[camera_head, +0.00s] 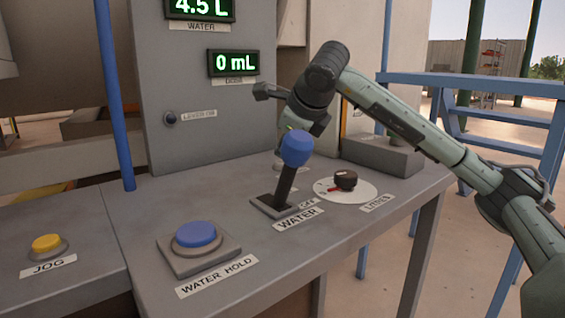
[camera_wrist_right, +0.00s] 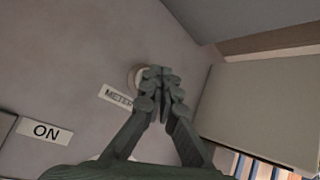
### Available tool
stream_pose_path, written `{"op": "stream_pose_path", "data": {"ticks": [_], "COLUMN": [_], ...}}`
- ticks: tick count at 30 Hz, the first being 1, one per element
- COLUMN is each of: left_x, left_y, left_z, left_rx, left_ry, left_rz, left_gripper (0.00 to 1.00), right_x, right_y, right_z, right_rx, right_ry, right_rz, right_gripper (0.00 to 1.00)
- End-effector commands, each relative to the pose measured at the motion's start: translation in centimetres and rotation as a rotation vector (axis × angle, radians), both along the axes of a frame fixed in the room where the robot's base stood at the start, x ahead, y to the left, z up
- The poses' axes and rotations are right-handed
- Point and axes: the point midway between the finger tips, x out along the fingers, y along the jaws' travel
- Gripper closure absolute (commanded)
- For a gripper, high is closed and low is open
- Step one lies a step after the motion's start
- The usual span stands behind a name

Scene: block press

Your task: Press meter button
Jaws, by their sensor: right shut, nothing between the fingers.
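In the right wrist view my right gripper (camera_wrist_right: 161,76) is shut and empty, its fingertips together. The fingertips overlap the meter button (camera_wrist_right: 137,77), a pale round button beside a label (camera_wrist_right: 115,96) reading METER. Only the button's left edge shows; the fingers cover the rest. I cannot tell whether the fingers touch it or the button is pressed down. In the head view my right arm reaches in from the right over the bench, and the blue-knobbed lever (camera_head: 297,148) hides the gripper's fingertips. My left gripper is in neither view.
The WATER lever stands close in front of my right wrist. The blue WATER HOLD button (camera_head: 196,234), red-pointer dial (camera_head: 345,181) and yellow JOG button (camera_head: 46,243) sit on the bench (camera_head: 95,215). Displays read 4.5 L (camera_head: 200,8) and 0 mL (camera_head: 234,62). A grey box (camera_head: 382,155) stands right.

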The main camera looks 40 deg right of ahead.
Motion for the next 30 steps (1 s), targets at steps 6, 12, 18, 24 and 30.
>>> {"op": "stream_pose_path", "data": {"ticks": [6, 12, 18, 24, 30], "left_x": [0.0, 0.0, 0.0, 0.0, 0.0], "left_y": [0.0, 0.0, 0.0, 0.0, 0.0], "left_z": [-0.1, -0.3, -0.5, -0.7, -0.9], "left_rx": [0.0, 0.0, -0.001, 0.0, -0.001], "left_ry": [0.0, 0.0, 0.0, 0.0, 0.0], "left_rz": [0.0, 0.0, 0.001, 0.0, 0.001], "left_gripper": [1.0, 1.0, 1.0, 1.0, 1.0], "right_x": [0.0, 0.0, 0.0, 0.0, 0.0], "right_y": [0.0, 0.0, 0.0, 0.0, 0.0], "right_z": [-0.1, -0.4, -0.6, -0.9, -1.1], "right_rx": [0.0, 0.0, 0.0, 0.0, 0.0], "right_ry": [0.0, 0.0, 0.0, 0.0, 0.001], "right_rz": [0.0, 0.0, 0.0, 0.0, -0.001], "right_gripper": [1.0, 1.0, 1.0, 1.0, 1.0]}}
